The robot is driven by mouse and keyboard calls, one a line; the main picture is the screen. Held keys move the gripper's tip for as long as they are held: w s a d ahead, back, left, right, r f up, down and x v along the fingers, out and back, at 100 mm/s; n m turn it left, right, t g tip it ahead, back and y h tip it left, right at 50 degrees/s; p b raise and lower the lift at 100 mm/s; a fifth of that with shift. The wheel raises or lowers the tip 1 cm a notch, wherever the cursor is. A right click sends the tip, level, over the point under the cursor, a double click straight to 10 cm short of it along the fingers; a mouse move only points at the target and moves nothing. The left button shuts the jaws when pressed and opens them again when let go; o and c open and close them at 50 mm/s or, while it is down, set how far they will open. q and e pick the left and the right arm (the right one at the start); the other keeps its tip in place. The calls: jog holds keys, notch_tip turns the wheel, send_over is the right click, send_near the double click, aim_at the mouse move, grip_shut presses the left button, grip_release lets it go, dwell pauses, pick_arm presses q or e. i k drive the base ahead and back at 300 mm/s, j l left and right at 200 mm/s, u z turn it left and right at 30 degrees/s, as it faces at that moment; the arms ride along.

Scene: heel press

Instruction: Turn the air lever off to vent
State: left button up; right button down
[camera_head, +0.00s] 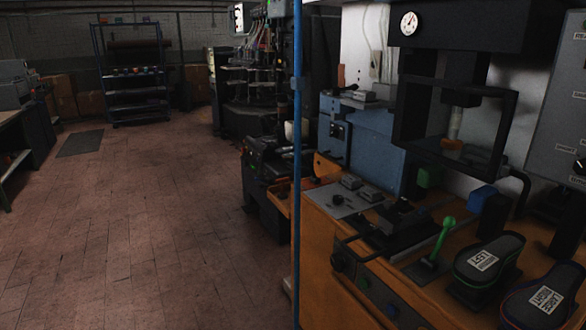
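A lever with a green knob and shaft (443,236) stands tilted on a dark base on the orange bench (330,207) at the right. A small orange part (452,144) sits low inside the black press frame (400,110). No readable label marks any of these as the air lever, so I cannot tell which it is. A round white gauge (408,23) is on the press's top; its reading is too small to tell. Neither of my grippers is in view.
Two dark heel forms with white labels, a left one (483,260) and a right one (541,303), lie at the bench's front right. A grey control panel (560,110) is at the right edge. A thin blue post (297,150) stands before the bench. The tiled floor (150,220) at left is clear.

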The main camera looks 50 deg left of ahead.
aim_at(308, 156)
jog(key=u, duration=1.65)
jog(key=i+j+z, duration=0.1)
jog(key=i+j, duration=0.25)
jog(key=i+j+z, duration=0.1)
jog(key=i+j, duration=0.2)
jog(key=j, duration=0.2)
jog(key=i+j+z, duration=0.1)
jog(key=i+j, duration=0.2)
jog(key=j, duration=0.15)
jog(key=i+j+z, duration=0.1)
jog(key=i+j, duration=0.2)
jog(key=j, duration=0.15)
jog(key=i+j+z, duration=0.15)
jog(key=j, duration=0.35)
jog(key=i+j+z, duration=0.1)
jog(key=i+j, duration=0.25)
jog(key=j, duration=0.2)
jog(key=i+j+z, duration=0.1)
jog(key=j, duration=0.45)
jog(key=i+j+z, duration=0.1)
jog(key=i+j, duration=0.2)
jog(key=j, duration=0.25)
